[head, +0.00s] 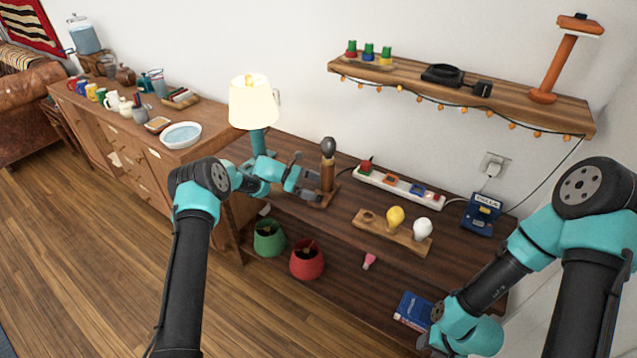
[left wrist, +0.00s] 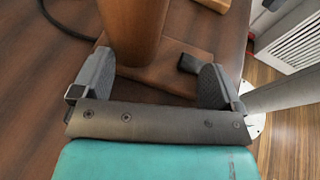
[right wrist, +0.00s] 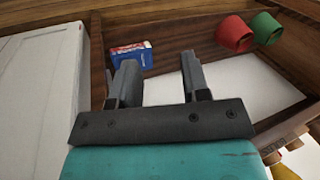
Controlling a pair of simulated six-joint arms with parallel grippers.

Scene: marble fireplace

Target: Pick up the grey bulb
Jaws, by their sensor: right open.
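The grey bulb (head: 328,147) sits upright on top of a wooden post stand (head: 327,178) on the dark wooden table. My left gripper (head: 308,178) is beside the post, below the bulb. In the left wrist view, the fingers of this gripper (left wrist: 150,72) are spread apart, with the wooden post (left wrist: 136,35) just beyond them and nothing held. The bulb is out of the left wrist view. My right gripper (right wrist: 158,62) is open and empty in the right wrist view, far from the bulb.
A lamp (head: 254,105) stands behind my left gripper. A power strip (head: 398,187) and a wooden holder (head: 390,232) with yellow and white bulbs are to the right. Green (head: 269,238) and red (head: 307,260) pots are in front. A shelf (head: 455,93) hangs above.

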